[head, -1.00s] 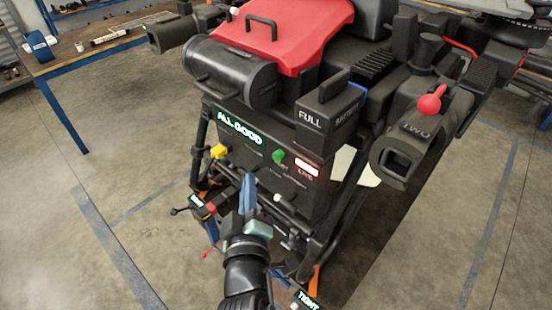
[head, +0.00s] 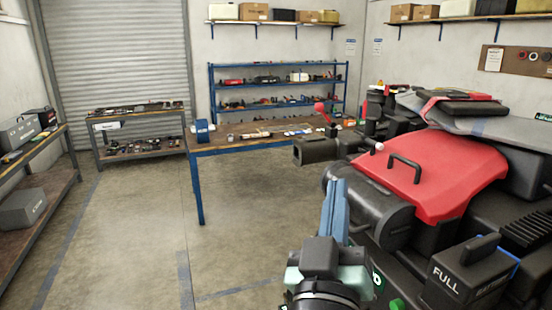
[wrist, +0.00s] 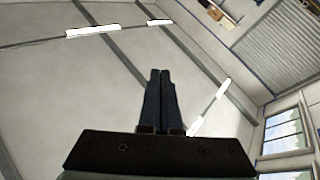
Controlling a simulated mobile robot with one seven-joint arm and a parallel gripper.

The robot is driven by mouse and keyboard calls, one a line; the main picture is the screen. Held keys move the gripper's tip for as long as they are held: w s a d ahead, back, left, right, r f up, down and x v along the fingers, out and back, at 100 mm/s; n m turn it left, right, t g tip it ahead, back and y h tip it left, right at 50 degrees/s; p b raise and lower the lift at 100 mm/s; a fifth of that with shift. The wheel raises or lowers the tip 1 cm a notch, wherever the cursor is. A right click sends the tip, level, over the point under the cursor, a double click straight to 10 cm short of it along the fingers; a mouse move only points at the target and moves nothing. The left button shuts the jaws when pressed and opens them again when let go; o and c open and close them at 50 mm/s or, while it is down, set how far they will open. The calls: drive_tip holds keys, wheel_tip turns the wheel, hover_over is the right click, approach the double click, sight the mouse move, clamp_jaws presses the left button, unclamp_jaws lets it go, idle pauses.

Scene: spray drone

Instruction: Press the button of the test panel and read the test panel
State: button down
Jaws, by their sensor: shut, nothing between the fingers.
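The front panel of the black and red drone is mostly out of the head view. A green button (head: 397,304) shows at the bottom edge, and a sliver of a green-lit display (head: 378,280) shows beside my wrist; its text cannot be read now. My gripper (head: 335,183) is shut and empty, its blue fingers pointing up in front of the drone's dark cylindrical tank. In the wrist view the closed fingers (wrist: 160,72) point at the ceiling, and no panel shows there.
The drone's red cover (head: 450,170) and a black battery marked FULL (head: 465,275) are at right. A blue-legged workbench (head: 255,140) stands behind, with a shelf rack (head: 280,90) at the wall. Floor at left is open.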

drive_tip(key=s+a+r+t+y, duration=0.2)
drive_tip(key=s+r, duration=0.2)
drive_tip(key=r, duration=0.3)
drive_tip(key=s+a+r+m+t+y, duration=0.1)
drive_tip(key=s+a+r+t, duration=0.1)
drive_tip(key=r, duration=0.5)
drive_tip(key=s+a+r+t+y, duration=0.2)
drive_tip(key=s+a+r, duration=0.2)
drive_tip(key=r, duration=0.3)
drive_tip(key=shift+s+y, duration=0.3)
drive_tip(key=shift+s, duration=0.6)
